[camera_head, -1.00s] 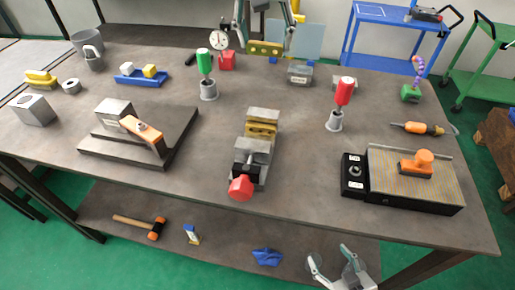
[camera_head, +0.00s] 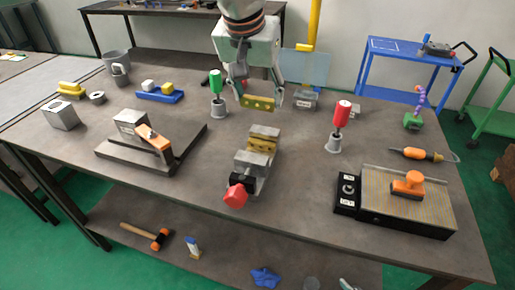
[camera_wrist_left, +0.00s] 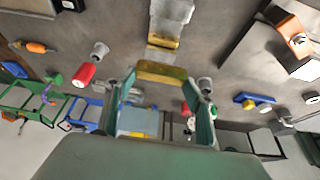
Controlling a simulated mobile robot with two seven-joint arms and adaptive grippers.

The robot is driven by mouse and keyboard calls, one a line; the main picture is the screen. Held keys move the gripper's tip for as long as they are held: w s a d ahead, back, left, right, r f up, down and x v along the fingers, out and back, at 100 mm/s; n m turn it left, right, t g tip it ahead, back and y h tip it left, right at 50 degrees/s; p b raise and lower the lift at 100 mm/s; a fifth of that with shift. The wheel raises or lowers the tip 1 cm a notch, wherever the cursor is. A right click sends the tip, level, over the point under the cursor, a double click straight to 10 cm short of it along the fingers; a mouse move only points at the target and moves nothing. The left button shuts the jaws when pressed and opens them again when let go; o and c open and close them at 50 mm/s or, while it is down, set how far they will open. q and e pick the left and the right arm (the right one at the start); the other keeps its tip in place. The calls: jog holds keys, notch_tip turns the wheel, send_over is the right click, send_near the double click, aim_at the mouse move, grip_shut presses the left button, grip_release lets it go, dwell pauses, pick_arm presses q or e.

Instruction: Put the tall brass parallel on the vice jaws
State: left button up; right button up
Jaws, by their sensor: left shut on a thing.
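My left gripper (camera_head: 259,98) comes down from the top and is shut on the tall brass parallel (camera_head: 258,104), a yellow bar with dark holes, gripped by its ends. In the left wrist view the parallel (camera_wrist_left: 162,71) spans between the two fingers. It is held in the air behind the vice (camera_head: 254,160), apart from it. The vice is grey with a red handle end (camera_head: 236,195) and brass-coloured jaw parts (camera_head: 263,139); it also shows in the left wrist view (camera_wrist_left: 170,15).
A green-handled tool (camera_head: 216,82) stands left of the held parallel, and a red-handled one (camera_head: 341,114) stands right of the vice. A sine-plate-like block (camera_head: 150,150) is left and a magnetic plate (camera_head: 430,205) is right. Table around the vice is clear.

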pick_arm(q)
send_near(258, 145)
jog(key=shift+w+d+f+b, duration=0.45)
jog(key=shift+w+d+f, duration=0.15)
jog(key=shift+f, duration=0.9)
notch_tip(258, 145, down, 4)
jog(key=shift+r, duration=0.1)
pick_arm(e)
jog(key=shift+w+d+f, duration=0.25)
jog(key=shift+w+d, duration=0.05)
jog(key=shift+w, duration=0.05)
pick_arm(q)
jog(key=o, duration=1.2)
jog(key=shift+o, duration=0.4)
jog(key=shift+s, duration=0.1)
pick_arm(e)
jog(key=shift+s+f, duration=0.15)
jog(key=shift+s, duration=0.1)
